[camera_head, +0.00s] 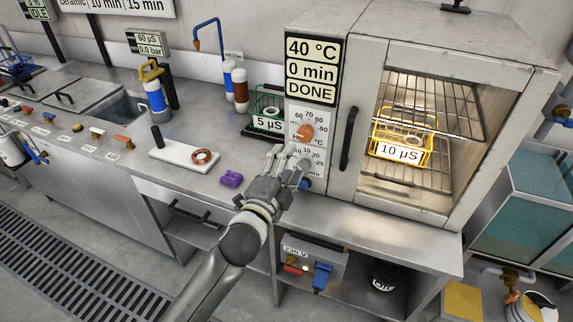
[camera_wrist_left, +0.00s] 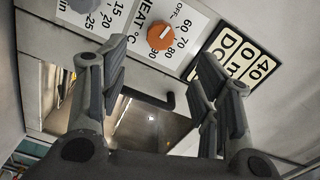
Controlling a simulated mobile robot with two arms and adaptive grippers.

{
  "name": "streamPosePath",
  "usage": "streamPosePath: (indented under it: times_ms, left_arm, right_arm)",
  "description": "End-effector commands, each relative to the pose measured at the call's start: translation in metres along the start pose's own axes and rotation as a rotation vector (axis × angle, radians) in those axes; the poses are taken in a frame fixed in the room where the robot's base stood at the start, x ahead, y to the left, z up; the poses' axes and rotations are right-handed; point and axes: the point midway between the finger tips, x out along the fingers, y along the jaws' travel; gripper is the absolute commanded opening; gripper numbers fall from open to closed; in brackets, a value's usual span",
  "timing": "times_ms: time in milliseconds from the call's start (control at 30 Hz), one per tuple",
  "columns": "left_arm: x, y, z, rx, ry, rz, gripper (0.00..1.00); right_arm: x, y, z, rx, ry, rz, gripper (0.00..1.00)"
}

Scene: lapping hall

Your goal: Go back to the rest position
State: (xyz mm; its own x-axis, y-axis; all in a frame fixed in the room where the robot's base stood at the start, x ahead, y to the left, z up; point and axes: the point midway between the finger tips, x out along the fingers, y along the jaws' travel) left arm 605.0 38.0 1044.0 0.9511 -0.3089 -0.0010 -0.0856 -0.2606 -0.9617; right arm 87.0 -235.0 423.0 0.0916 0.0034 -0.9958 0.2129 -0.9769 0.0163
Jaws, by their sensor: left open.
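My left gripper (camera_head: 286,162) is in front of the oven's control panel, close to the orange heat knob (camera_head: 303,132) and the blue knob (camera_head: 305,183) below it. In the left wrist view my left gripper (camera_wrist_left: 160,85) is open, with nothing between its fingers. The orange knob also shows there (camera_wrist_left: 161,31), beyond the fingertips and apart from them. The oven display (camera_head: 312,70) reads 40 °C, 0 min, DONE. My right gripper is in neither view.
The oven (camera_head: 431,44) holds a yellow basket (camera_head: 383,148) labelled 10 µS. A green basket (camera_head: 266,122) stands left of the panel. On the counter lie a purple object (camera_head: 231,179) and a white board (camera_head: 182,156). A blue plug (camera_head: 321,277) sits below. The floor at front left is clear.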

Motion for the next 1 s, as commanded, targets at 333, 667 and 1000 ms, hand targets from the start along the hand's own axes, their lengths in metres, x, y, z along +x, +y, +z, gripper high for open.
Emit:
streamPosePath:
  times_ms: [333, 667, 1000]
  left_arm:
    - [0.000, 0.000, 0.000, 0.000, 0.000, 0.000, 0.58]
    - [-0.052, 0.050, 0.049, -0.292, -0.210, 0.168, 0.58]
    - [-0.234, 0.148, 0.112, -0.903, -0.775, 0.513, 0.58]
  right_arm:
    - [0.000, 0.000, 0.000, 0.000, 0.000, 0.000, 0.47]
    - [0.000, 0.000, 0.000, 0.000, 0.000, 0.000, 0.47]
    - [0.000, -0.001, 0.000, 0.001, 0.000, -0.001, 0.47]
